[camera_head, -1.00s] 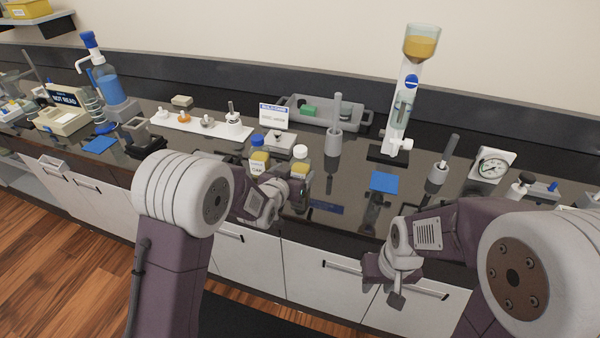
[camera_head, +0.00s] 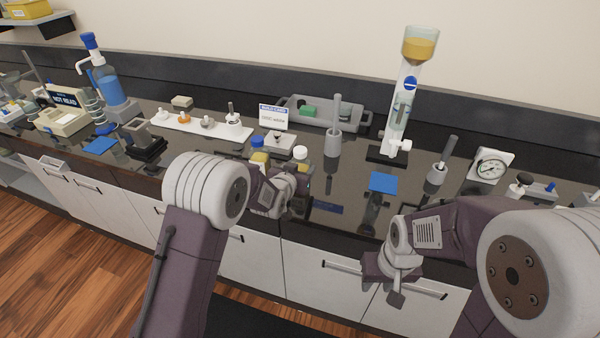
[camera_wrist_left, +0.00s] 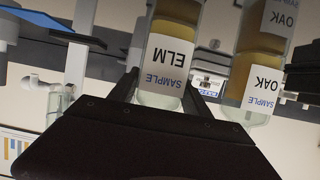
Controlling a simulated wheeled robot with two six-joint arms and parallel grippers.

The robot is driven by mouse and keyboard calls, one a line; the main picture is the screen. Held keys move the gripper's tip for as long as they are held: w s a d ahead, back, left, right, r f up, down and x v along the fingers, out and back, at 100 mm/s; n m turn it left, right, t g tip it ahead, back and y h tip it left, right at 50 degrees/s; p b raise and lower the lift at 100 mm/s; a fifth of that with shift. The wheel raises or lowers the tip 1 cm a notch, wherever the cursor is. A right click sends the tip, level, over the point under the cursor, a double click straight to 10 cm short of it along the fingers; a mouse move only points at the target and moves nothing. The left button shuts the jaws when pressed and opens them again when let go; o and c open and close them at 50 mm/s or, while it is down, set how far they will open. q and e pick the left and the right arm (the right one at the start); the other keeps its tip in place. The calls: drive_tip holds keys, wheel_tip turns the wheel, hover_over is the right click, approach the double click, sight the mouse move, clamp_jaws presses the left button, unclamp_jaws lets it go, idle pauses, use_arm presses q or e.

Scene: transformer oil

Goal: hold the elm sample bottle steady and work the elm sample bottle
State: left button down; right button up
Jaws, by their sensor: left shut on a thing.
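The elm sample bottle (camera_head: 301,164) stands on the dark bench, with a white cap and amber contents. In the left wrist view its ELM label (camera_wrist_left: 168,60) appears upside down. My left gripper (camera_head: 300,180) is shut on it, with one finger on each side of the bottle in the wrist view (camera_wrist_left: 162,92). The arm partly hides the bottle in the head view. The oak sample bottle (camera_head: 259,160), blue-capped, stands just left of it; it also shows in the wrist view (camera_wrist_left: 258,75). My right gripper (camera_head: 395,282) hangs before the bench front; its jaw opening is unclear.
A grey rod holder (camera_head: 333,142) stands behind the elm bottle. A tall column with an amber funnel (camera_head: 420,46) is at the back right. A blue mat (camera_head: 383,182) lies right of the bottles, and a white plate with several fittings (camera_head: 200,125) lies left.

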sight(300, 150)
use_arm(q)
wheel_tip(300, 150, up, 10)
drive_tip(key=shift+r, duration=0.1)
drive_tip(key=c, duration=1.4)
unclamp_jaws()
clamp_jaws()
drive_tip(key=s+f+m+g+h, duration=0.2)
drive_tip(key=s+m+g+h, duration=0.3)
drive_tip(key=s, duration=1.7)
drive_tip(key=m+h, duration=0.2)
drive_tip(key=m, duration=0.1)
drive_tip(key=shift+s+d+g, duration=0.25)
drive_tip(key=shift+s+g, duration=0.05)
drive_tip(key=shift+g, duration=0.1)
